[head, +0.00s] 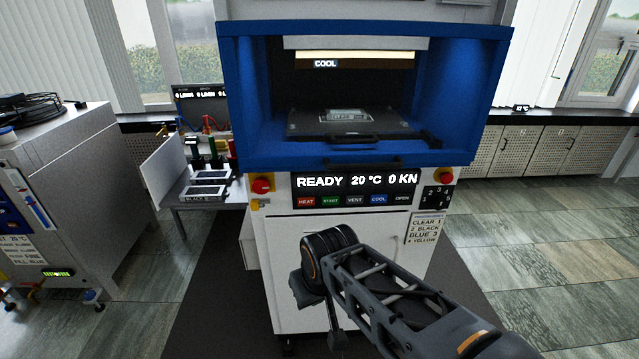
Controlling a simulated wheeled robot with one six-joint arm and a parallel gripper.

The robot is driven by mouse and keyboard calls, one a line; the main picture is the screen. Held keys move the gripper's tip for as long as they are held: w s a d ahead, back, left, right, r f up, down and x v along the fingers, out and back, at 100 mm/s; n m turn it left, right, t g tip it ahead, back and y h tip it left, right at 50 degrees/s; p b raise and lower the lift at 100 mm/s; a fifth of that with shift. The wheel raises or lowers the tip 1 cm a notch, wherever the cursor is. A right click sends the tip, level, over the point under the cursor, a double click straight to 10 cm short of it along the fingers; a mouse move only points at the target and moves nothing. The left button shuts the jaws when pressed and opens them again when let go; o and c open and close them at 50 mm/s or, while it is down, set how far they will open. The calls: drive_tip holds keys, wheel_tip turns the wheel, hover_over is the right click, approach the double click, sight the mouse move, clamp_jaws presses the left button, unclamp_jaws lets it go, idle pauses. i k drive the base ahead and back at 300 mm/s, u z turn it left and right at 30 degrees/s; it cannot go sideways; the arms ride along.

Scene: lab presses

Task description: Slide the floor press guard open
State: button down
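The floor press (350,255) stands straight ahead, a white cabinet with a blue upper housing (364,30). Its opening faces me and the dark chamber inside shows clearly. A dark bar handle (363,162) runs along the housing's lower front edge. I cannot tell whether a clear guard panel covers the opening. Inside lies a dark plate with its own handle (365,138) and a light labelled piece (349,115). My gripper (336,341) hangs low in front of the cabinet, well below the bar handle and apart from it. Its fingers are too unclear to read.
The display (357,181) reads READY, 20 °C, 0 KN, above a button row including OPEN (402,198). Red knobs (262,186) flank the panel. A side table (212,207) with dark trays stands left. A grey machine (75,200) is further left. Floor at right is clear.

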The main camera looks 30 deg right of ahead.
sight(502, 35)
drive_tip(key=u, duration=0.05)
drive_tip(key=k, duration=0.5)
drive_tip(key=u, duration=1.25)
drive_tip(key=i, duration=0.8)
drive_tip(key=z, duration=1.8)
